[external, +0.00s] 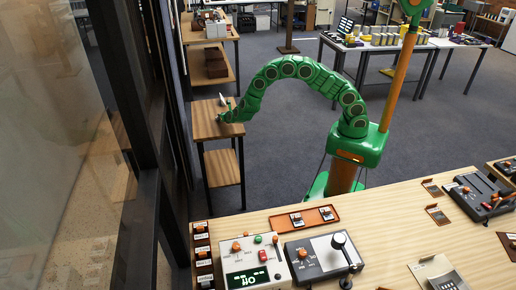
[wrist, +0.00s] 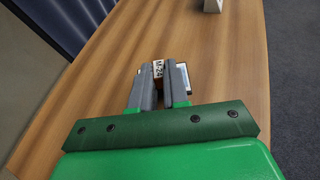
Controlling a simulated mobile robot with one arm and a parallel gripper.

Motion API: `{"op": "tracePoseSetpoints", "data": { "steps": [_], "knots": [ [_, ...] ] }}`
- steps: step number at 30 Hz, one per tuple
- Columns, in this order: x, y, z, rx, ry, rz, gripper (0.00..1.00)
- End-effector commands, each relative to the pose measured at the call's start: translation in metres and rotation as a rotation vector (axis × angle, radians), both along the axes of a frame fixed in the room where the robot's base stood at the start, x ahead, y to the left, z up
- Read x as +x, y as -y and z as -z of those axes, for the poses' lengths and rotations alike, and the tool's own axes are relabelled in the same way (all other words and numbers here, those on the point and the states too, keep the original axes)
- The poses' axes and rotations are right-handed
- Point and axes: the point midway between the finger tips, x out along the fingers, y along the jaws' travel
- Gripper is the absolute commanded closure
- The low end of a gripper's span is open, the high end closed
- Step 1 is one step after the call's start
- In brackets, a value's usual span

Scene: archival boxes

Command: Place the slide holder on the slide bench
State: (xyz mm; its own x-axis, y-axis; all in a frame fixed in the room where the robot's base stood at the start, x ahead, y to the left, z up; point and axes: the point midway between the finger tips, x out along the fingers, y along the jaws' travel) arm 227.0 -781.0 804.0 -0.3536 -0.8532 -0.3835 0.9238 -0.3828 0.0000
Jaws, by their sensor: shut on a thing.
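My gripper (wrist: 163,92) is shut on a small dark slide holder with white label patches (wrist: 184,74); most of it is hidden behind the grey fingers. In the wrist view the fingers and holder are over a wooden top, which I take to be the slide bench (wrist: 105,85). I cannot tell whether the holder touches the wood. In the external view my gripper (external: 222,117) is low over the right part of this small wooden bench (external: 203,127), and the holder is too small to make out there.
A small white object (external: 222,100) stands on the bench's far part, also at the top of the wrist view (wrist: 213,5). A glass partition (external: 75,140) runs along the left. A shelf table (external: 208,38) stands behind. A desk with instruments (external: 380,235) fills the foreground.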

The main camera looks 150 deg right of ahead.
Motion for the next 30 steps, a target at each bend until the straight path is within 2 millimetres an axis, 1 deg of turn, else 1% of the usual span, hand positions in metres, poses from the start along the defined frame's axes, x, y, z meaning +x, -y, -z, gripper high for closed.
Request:
{"op": "tracePoseSetpoints", "data": {
  "steps": [1, 3, 15, 16, 20, 21, 30],
  "knots": [
    [0.0001, 0.0, 0.0052, 0.0, -0.001, 0.0, 1.0],
    [0.0001, 0.0002, 0.0084, -0.001, 0.0, -0.001, 1.0],
    [-0.0003, 0.0, 0.0123, -0.001, 0.0, 0.0, 1.0],
    [-0.0001, 0.0, 0.0122, -0.001, 0.0, 0.0, 0.82],
    [-0.0001, 0.0, 0.0119, -0.001, 0.0, 0.0, 0.62],
    [-0.0001, 0.0, 0.0118, -0.001, 0.0, 0.0, 0.6],
    [0.0, 0.0, 0.0108, -0.001, 0.0, 0.0, 0.6]
  ]
}}
